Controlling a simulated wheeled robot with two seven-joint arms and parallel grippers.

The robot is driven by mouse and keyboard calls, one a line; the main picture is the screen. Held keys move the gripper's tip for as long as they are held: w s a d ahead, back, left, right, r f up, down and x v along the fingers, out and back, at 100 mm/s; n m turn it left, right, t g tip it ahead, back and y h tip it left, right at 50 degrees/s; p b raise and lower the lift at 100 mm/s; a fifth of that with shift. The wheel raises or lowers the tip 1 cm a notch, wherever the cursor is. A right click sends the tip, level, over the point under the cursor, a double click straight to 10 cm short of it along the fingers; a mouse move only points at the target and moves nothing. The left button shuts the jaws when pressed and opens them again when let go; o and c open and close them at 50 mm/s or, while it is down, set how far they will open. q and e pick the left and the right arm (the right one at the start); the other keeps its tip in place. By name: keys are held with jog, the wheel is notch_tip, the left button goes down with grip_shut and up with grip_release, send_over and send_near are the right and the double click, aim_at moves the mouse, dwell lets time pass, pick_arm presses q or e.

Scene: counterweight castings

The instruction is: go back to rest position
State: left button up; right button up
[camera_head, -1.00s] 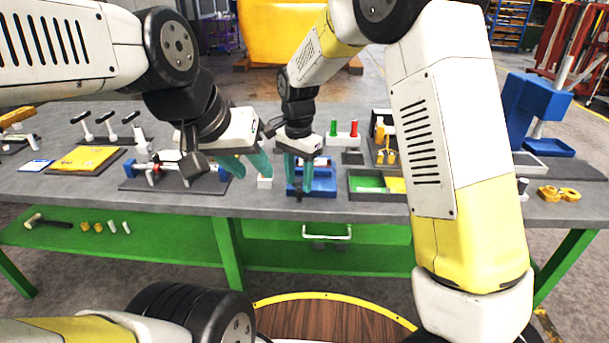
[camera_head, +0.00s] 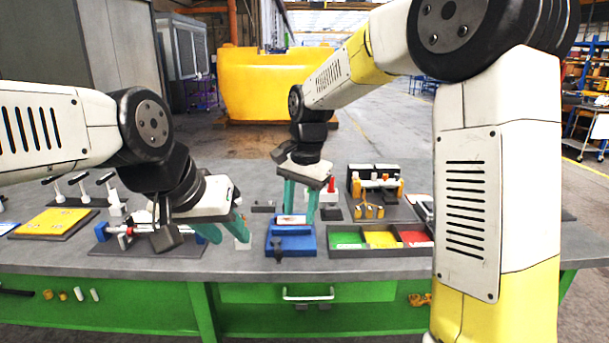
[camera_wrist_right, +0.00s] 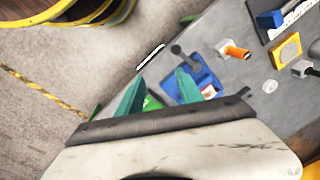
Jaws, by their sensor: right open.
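My right gripper (camera_head: 300,203) has two teal fingers spread apart. It hangs above the back of the blue fixture (camera_head: 291,245), which holds a small pale part with an orange mark. In the right wrist view the right fingers (camera_wrist_right: 158,92) are apart with nothing between them, and the blue fixture (camera_wrist_right: 173,87) lies beyond them on the bench. My left gripper (camera_head: 225,231) points down to the right, its teal fingers apart.
A sorting tray (camera_head: 345,253) with green, yellow and red compartments sits right of the fixture. Behind it stands a rack with yellow parts (camera_head: 377,187). A yellow pad (camera_head: 55,222) and several T-handles (camera_head: 107,180) are at the left. Bare grey bench (camera_head: 255,270) shows at the front.

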jog(key=s+d+r+n+t, duration=0.2)
jog(key=s+d+r+n, duration=0.1)
jog(key=s+d, duration=0.5)
jog(key=s+d+r+n+t+y, duration=0.1)
jog(key=s+d+r+n+t, duration=0.2)
jog(key=s+d, duration=0.6)
jog(key=shift+s, duration=0.85)
